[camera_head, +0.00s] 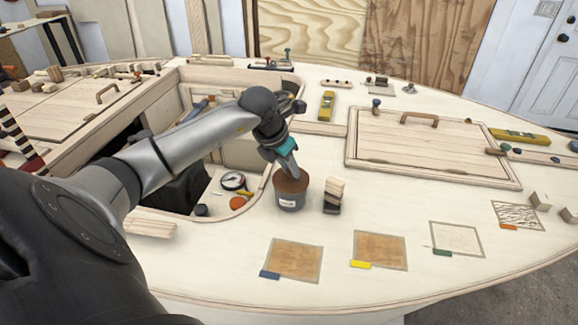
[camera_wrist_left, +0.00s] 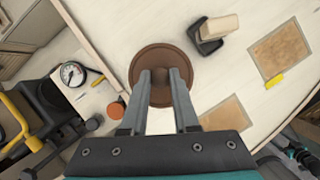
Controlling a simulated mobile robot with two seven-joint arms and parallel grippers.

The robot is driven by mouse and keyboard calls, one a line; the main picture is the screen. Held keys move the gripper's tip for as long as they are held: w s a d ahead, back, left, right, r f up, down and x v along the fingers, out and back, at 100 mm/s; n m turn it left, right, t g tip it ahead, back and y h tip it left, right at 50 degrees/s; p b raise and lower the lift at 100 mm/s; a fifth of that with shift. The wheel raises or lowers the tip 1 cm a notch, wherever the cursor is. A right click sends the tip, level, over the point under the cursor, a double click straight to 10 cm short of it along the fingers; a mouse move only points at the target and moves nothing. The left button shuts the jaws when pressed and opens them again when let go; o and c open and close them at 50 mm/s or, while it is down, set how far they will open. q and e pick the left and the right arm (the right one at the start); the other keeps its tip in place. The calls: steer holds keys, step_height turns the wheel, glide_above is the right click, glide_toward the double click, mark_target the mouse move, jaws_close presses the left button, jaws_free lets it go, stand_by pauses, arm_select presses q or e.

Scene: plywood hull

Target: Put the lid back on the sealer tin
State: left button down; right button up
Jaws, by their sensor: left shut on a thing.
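The sealer tin (camera_head: 290,201) is a small dark grey pot with a pale label, standing upright on the plywood deck right of the hatch opening. A round brown lid (camera_head: 291,183) is at its top; it also shows as a brown disc in the left wrist view (camera_wrist_left: 160,52). My left gripper (camera_head: 288,168) points down at the lid from above, its fingers (camera_wrist_left: 165,78) shut on the middle of it. The lid looks level and over the tin's mouth; I cannot tell if it is fully seated. The tin's body is hidden under the lid in the wrist view.
A sanding block (camera_head: 333,197) stands close right of the tin. A dial gauge (camera_head: 233,180) and an orange disc (camera_head: 238,203) lie left of it. Stained sample patches (camera_head: 291,260) lie in front. A panel with a handle (camera_head: 432,146) is at the right.

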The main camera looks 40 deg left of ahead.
arm_select(q)
steer(key=shift+f, duration=0.15)
stand_by(0.5)
steer(key=shift+c, duration=0.6)
jaws_free()
stand_by(0.4)
steer(key=shift+r+p, duration=2.5)
steer(key=shift+r, duration=1.05)
steer(key=shift+c, duration=0.3)
jaws_close()
